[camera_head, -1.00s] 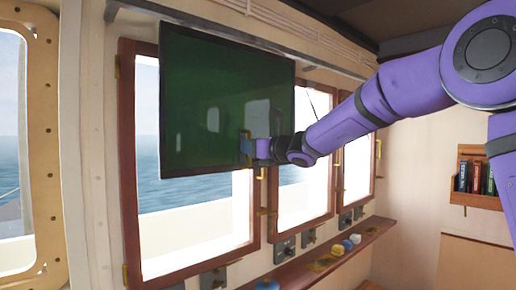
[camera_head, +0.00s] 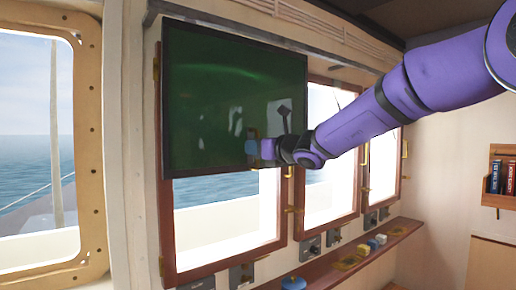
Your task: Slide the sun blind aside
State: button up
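The sun blind (camera_head: 225,85) is a dark green, slightly see-through panel with a dark frame, hanging from a grey rail (camera_head: 200,22) above the windows. It covers the upper part of the left wooden-framed window (camera_head: 165,240), with bright glass showing below it. My gripper (camera_head: 258,150) is at the blind's lower right part, close against its face, with a bluish piece at its tip. The fingers are too small and overlapped to tell whether they are closed on anything. My purple arm reaches in from the upper right.
Two more wooden-framed windows (camera_head: 330,200) stand uncovered to the right. A narrow shelf (camera_head: 335,262) with small coloured items runs below them. A bookshelf (camera_head: 497,190) hangs on the right wall. A cream-framed opening (camera_head: 92,160) is at the left.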

jog(key=shift+o, duration=0.8)
jog(key=shift+a, duration=0.15)
jog(key=shift+s+d, duration=0.1)
jog(key=shift+d, duration=0.25)
jog(key=v, duration=1)
jog(key=shift+s, duration=0.15)
jog(key=shift+r, duration=0.1)
